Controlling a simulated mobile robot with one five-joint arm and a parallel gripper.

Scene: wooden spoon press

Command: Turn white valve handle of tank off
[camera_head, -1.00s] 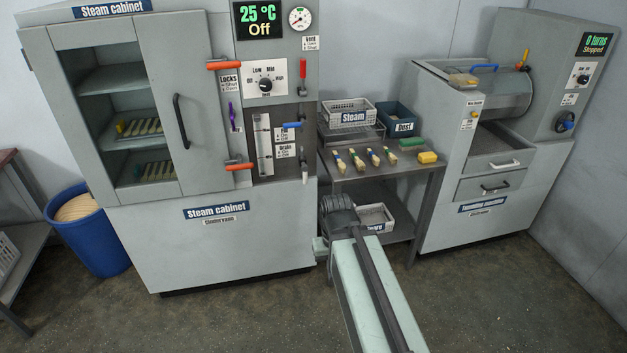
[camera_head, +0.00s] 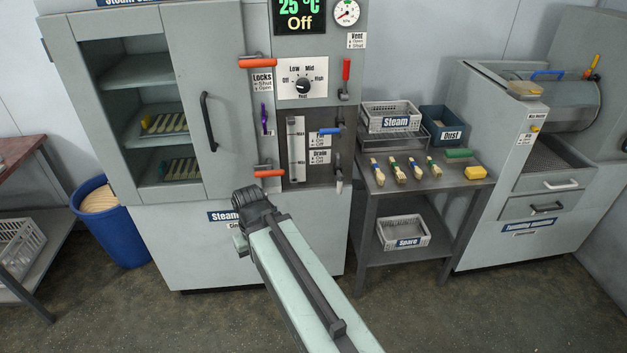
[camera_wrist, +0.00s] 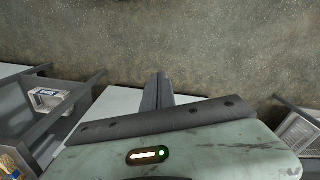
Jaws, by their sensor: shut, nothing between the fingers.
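The white valve handle (camera_head: 339,186) is at the lower right of the steam cabinet's control panel, by the Drain label (camera_head: 319,155). It hangs straight down. A blue valve handle (camera_head: 329,130) sits above it, by the upper label. My gripper (camera_wrist: 160,88) shows in the wrist view, its fingers shut and empty over the floor. In the head view, the dark wrist end of my arm is in front of the cabinet's lower front, left of and lower than the white handle. My fingers are hidden there. The white handle is not recognisable in the wrist view.
Orange lock handles (camera_head: 268,171) and a red vent handle (camera_head: 346,70) are on the steam cabinet (camera_head: 290,245). A blue bin (camera_head: 125,240) stands left. Floor is clear in front.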

